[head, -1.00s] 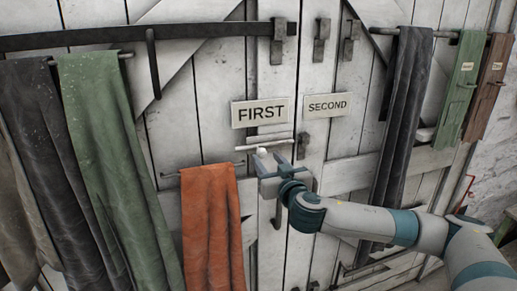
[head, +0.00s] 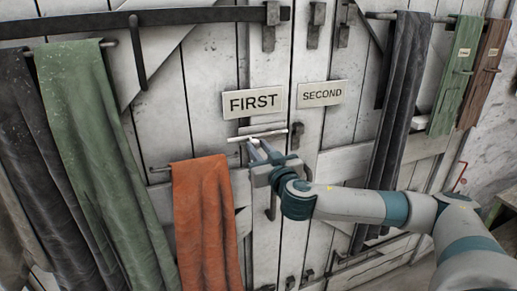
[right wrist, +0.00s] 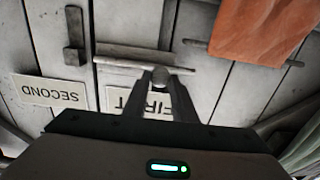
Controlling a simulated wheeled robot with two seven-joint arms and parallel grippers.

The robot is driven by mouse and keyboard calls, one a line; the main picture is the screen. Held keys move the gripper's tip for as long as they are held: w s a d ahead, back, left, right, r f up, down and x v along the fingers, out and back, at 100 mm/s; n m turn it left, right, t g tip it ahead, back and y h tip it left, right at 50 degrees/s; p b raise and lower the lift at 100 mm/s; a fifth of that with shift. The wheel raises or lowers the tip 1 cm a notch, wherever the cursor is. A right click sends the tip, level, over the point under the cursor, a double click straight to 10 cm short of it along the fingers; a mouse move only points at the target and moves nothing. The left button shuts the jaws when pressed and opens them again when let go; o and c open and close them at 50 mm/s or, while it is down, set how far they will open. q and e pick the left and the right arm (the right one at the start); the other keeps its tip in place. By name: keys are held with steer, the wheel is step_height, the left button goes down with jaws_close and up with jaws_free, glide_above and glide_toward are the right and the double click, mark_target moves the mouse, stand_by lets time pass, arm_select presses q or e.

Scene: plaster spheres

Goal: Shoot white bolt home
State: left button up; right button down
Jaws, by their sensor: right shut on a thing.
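The white bolt (head: 272,133) is a thin, pale rod lying across the door just below the FIRST sign (head: 253,102). In the right wrist view the bolt (right wrist: 118,62) appears upside down, with a rounded grey knob (right wrist: 161,76) between my fingers. My right gripper (head: 259,147) is shut on this knob; its fingers partly hide it in the head view. A dark metal keeper (head: 296,136) is on the door at the bolt's right end; I cannot tell whether the tip is inside. My left gripper is not in view.
The SECOND sign (head: 321,92) is right of FIRST. An orange cloth (head: 207,215) hangs close to the left of my gripper. A green cloth (head: 95,150) hangs farther left and a dark grey cloth (head: 400,120) to the right. Dark latches (head: 317,27) are above.

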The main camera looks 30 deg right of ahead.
steer(key=shift+d+f+b, duration=0.2)
steer(key=shift+d+b, duration=0.1)
steer(key=shift+b, duration=0.1)
steer(key=d+b, duration=0.2)
steer(key=s+d+b, duration=0.1)
steer(key=d+b, duration=0.1)
steer(key=d, duration=0.1)
steer(key=shift+s+d+r+b, duration=0.15)
steer(key=shift+s+d+b, duration=0.05)
steer(key=shift+b, duration=0.15)
steer(key=c, duration=1.5)
jaws_free()
steer(key=shift+d, duration=0.1)
steer(key=shift+o, duration=0.2)
steer(key=shift+d, duration=0.2)
steer(key=shift+a, duration=0.15)
